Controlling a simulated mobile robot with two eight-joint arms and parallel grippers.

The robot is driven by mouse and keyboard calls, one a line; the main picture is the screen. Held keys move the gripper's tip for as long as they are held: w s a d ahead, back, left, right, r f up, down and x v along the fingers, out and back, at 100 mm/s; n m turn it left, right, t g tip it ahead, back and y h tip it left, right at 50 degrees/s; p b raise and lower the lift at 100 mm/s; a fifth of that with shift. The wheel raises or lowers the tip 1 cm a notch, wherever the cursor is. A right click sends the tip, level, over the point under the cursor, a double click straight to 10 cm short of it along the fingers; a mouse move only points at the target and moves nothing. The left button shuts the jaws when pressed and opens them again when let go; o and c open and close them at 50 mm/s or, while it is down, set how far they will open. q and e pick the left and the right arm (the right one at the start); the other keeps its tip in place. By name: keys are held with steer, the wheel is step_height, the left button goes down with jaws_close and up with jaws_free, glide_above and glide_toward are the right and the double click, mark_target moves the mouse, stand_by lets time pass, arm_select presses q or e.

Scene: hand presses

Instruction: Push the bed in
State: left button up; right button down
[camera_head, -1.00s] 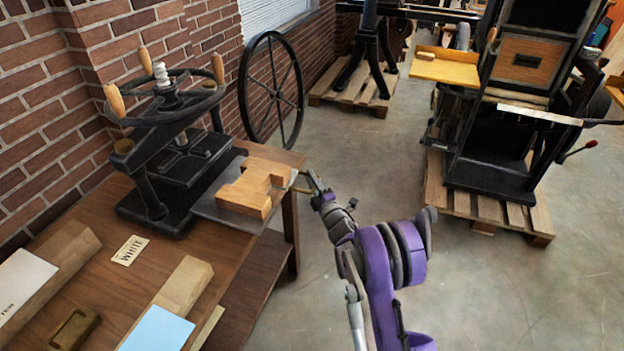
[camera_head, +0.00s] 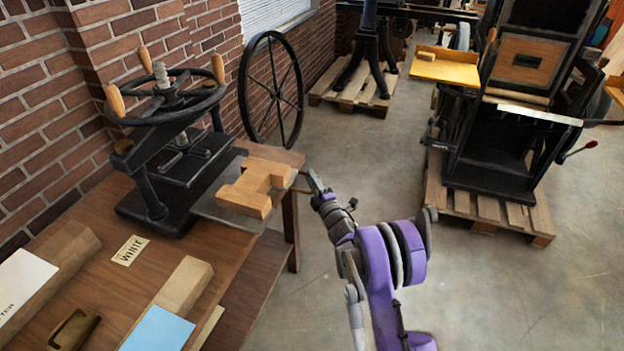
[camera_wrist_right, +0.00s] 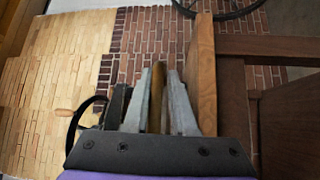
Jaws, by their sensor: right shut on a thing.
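The bed is a flat grey plate (camera_head: 215,207) that sticks out of the black press (camera_head: 170,145) toward the right, over the table's edge. An H-shaped wooden block (camera_head: 253,187) lies on it, outside the press frame. A thin handle (camera_head: 300,190) is at the bed's right end. My right gripper (camera_head: 307,184) reaches it from the right, just beyond the table edge. In the right wrist view the gripper (camera_wrist_right: 157,100) is shut on the brown handle (camera_wrist_right: 157,85), which stands between its two grey fingers. My left gripper is not in view.
The wooden table (camera_head: 120,280) carries a white card, a "WHITE" label (camera_head: 130,250), a blue sheet (camera_head: 160,330) on a wooden block, and a small handled tool (camera_head: 73,330). A spoked wheel (camera_head: 272,90) leans by the brick wall. A big press (camera_head: 500,120) stands on a pallet; floor between is clear.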

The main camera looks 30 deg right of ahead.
mark_target(259, 165)
steer(key=shift+d+r, duration=0.2)
steer(key=shift+r, duration=0.1)
steer(key=w+a, duration=0.4)
steer(key=w, duration=0.1)
steer(key=w+a, duration=0.4)
steer(key=w, duration=0.1)
steer(key=w+a, duration=0.4)
steer(key=w, duration=0.1)
steer(key=shift+a, duration=0.25)
steer(key=shift+s, duration=0.1)
steer(key=c, duration=0.9)
jaws_free()
steer(key=shift+s, duration=0.1)
steer(key=shift+a+f, duration=0.1)
